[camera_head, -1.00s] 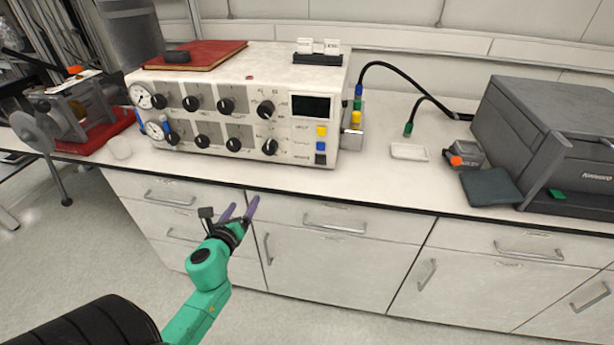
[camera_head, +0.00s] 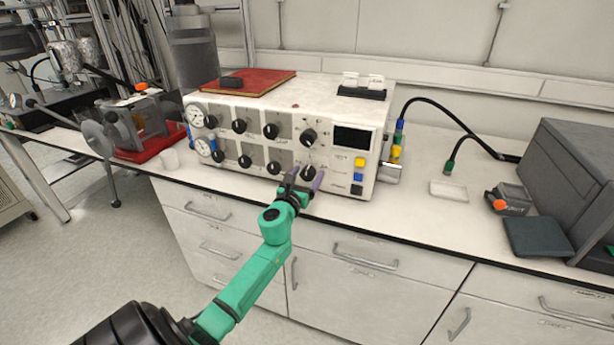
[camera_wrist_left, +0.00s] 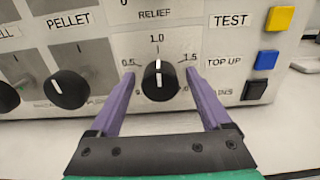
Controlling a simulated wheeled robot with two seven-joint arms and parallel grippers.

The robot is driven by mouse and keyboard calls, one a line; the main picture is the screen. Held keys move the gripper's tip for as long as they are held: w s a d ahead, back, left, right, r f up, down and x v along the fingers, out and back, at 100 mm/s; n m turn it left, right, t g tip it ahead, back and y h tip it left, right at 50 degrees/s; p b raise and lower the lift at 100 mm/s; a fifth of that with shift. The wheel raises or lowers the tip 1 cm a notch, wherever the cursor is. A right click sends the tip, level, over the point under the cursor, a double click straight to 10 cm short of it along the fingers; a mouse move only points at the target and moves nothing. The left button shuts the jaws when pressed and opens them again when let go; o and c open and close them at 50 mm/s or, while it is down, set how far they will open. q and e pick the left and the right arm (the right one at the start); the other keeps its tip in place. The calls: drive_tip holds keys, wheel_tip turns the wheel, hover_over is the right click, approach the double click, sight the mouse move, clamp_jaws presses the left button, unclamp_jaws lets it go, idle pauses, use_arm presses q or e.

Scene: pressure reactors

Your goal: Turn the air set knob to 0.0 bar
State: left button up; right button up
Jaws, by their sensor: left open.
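A black round knob (camera_wrist_left: 159,78) with a white pointer line sits on the white panel of the control box. Its scale reads 0.5, 1.0 and 1.5, and the pointer stands nearly straight up, close to 1.0. Any name under the knob is hidden by my gripper. In the head view the knob (camera_head: 309,172) is at the lower right of the knob rows. My left gripper (camera_head: 304,180) is open in front of it. In the left wrist view its purple fingers (camera_wrist_left: 160,80) stand left and right of the knob, with gaps on both sides. My right gripper is not in view.
The PELLET knob (camera_wrist_left: 69,88) is just left of the gripper. Yellow (camera_wrist_left: 280,19), blue (camera_wrist_left: 267,60) and black (camera_wrist_left: 255,89) buttons are to the right. A red book (camera_head: 245,83) lies on the box. A small white dish (camera_head: 449,190) is on the counter.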

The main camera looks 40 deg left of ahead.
use_arm(q)
drive_tip(key=shift+s, duration=0.1)
clamp_jaws()
